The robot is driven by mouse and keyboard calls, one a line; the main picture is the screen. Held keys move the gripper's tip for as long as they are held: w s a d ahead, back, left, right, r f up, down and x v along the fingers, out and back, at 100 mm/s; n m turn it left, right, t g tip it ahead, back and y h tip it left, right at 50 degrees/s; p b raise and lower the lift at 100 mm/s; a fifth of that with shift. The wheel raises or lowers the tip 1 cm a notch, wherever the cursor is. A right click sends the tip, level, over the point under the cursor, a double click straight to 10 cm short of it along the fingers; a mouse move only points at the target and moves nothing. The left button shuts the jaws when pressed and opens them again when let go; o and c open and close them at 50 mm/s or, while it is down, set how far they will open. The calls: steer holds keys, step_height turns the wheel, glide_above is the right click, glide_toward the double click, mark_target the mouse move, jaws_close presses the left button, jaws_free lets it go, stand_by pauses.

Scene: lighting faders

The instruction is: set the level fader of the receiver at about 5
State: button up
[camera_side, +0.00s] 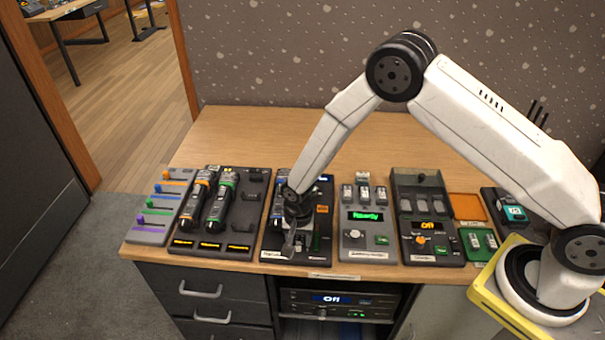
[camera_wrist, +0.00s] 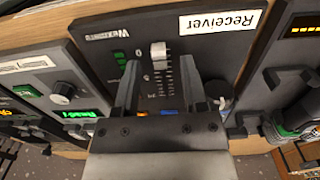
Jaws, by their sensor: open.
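The receiver (camera_side: 318,243) is a dark panel on the desk's front, largely covered by my arm in the side view. In the wrist view its white label (camera_wrist: 222,20) reads "Receiver" upside down. The level fader's pale cap (camera_wrist: 158,50) sits near the scale's 0 mark, at the end toward the label. The slot and tick marks run from it toward my gripper. My gripper (camera_wrist: 158,66) is open, one finger on each side of the fader's line, with the cap about level with the fingertips. I cannot tell whether they touch it. In the side view my gripper (camera_side: 289,243) points down over the receiver.
Left of the receiver are a charger with handheld microphones (camera_side: 217,205) and a panel of coloured faders (camera_side: 163,208). Right of it are a unit with a green "Ready" display (camera_side: 367,217) and a dark unit with an orange display (camera_side: 430,225). The desk behind is clear.

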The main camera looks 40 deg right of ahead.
steer(key=shift+f, duration=0.6)
jaws_close()
steer(key=shift+w, duration=0.1)
stand_by(1.1)
